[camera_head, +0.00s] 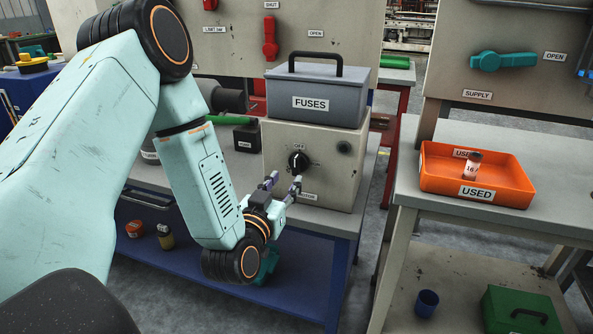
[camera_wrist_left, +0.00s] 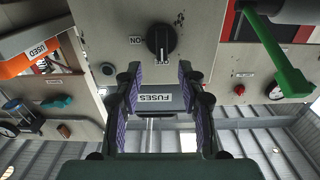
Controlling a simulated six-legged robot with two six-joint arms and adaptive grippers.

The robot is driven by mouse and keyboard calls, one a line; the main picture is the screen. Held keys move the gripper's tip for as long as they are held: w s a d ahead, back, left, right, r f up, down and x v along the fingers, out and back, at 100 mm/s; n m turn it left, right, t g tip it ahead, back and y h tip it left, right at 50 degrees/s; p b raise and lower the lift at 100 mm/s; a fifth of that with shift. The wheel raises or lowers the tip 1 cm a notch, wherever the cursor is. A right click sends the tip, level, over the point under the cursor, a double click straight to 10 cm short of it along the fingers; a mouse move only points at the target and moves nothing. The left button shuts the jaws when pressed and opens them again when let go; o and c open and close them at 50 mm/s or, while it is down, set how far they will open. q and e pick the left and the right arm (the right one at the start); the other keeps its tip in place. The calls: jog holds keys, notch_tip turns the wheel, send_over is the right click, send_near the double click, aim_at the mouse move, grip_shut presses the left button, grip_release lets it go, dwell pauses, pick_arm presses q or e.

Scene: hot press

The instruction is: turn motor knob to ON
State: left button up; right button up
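The motor knob (camera_head: 298,161) is a round black dial on the front of a beige control box (camera_head: 334,176). Its white mark points about upward, toward the OFF label (camera_head: 299,147). The knob also shows in the left wrist view (camera_wrist_left: 161,42), with an ON label (camera_wrist_left: 136,40) beside it on the left. My left gripper (camera_head: 284,178) is open and empty, its fingers just in front of and below the knob, apart from it. In the left wrist view the spread fingers (camera_wrist_left: 159,75) frame the space just below the knob. My right gripper is not in view.
A grey FUSES box (camera_head: 317,95) stands on top of the control box. An orange USED tray (camera_head: 478,174) with a small cylinder sits on the right bench. A red lever (camera_head: 270,38) is on the panel behind. A green-handled item (camera_wrist_left: 285,65) shows at the wrist view's right.

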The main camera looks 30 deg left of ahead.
aim_at(295, 166)
pick_arm(q)
jog(key=x, duration=0.3)
jog(key=b+x, duration=0.1)
jog(key=x, duration=0.3)
jog(key=shift+s+a+f, duration=0.1)
jog(key=shift+a+f, duration=0.05)
jog(key=shift+a, duration=0.05)
jog(key=shift+c, duration=0.4)
grip_shut()
